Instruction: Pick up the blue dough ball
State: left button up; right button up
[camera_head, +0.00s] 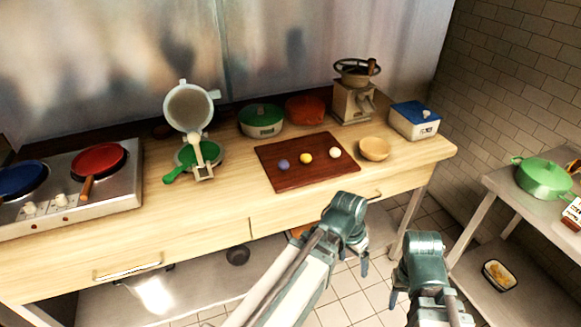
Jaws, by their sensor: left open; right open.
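The blue dough ball (283,164) sits on the left part of a dark red-brown board (291,183) on the wooden counter. A yellow ball (306,157) and a cream ball (335,153) sit in a row to its right on the same board. My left gripper (351,262) is open and empty, low in front of the counter, right of and nearer than the board. My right gripper (400,297) is open and empty, further right, over the floor. Both grippers are well apart from the balls.
A wooden bowl (374,149) stands right of the board, a blue-lidded box (414,120) beyond it. A grinder (354,95), a green-topped container (261,121) and an open press (194,135) stand behind and left. A stove (60,185) is far left. Bare counter lies left of the board.

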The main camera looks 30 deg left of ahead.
pick_arm(q)
jog(key=w+a+r+t+h+b, duration=0.1)
jog(key=w+a+r+t+h, duration=0.15)
jog(key=w+a, duration=0.35)
jog(key=w+a+r+t+h+b, duration=0.1)
jog(key=w+a+t, duration=0.25)
jog(key=a, duration=0.45)
jog(key=a+r+t+y, duration=0.1)
jog(key=a+r+t, duration=0.1)
jog(key=a, duration=0.5)
jog(key=a+r+n+t+y, duration=0.1)
jog(key=a+r+t, duration=0.1)
jog(key=a, duration=0.6)
jog(key=a+r+n+t+y, duration=0.1)
jog(key=a+r+t, duration=0.1)
jog(key=a, duration=0.5)
jog(key=shift+w+a+r+t+b, duration=0.15)
jog(key=shift+w+r+t+b, duration=0.15)
jog(key=shift+w+r+b, duration=0.1)
jog(key=b, duration=0.3)
send_near(284, 165)
jog(key=shift+w+d+r, duration=0.25)
jog(key=shift+w+d, duration=0.05)
jog(key=shift+w, duration=0.2)
jog(key=shift+w+d+r, duration=0.3)
jog(key=shift+w, duration=0.15)
jog(key=shift+w+d+f, duration=0.15)
jog(key=shift+w, duration=0.45)
